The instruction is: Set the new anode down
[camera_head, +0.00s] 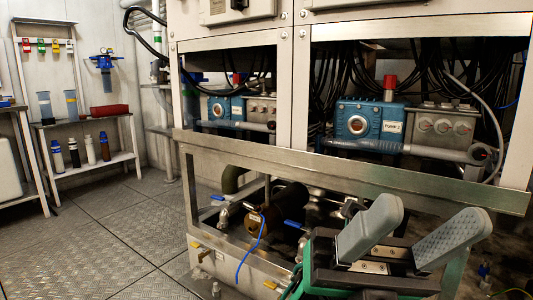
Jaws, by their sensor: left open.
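My left gripper (432,216) is at the lower right, in front of the machine's lower frame. Its two grey fingers are spread wide apart and point up and away, with nothing seen between them. I cannot make out the new anode anywhere; it may be hidden behind my gripper or too small to tell. A brown cylinder (278,208) lies in the lower bay of the machine, left of my gripper. My right gripper is not in view.
A steel crossbar (340,173) runs across the machine above the lower bay. Blue pumps (368,121) and black hoses sit behind it. Blue-handled valves and a blue cable (250,252) are beside the cylinder. A shelf (92,165) with bottles stands left; the floor (100,235) is clear.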

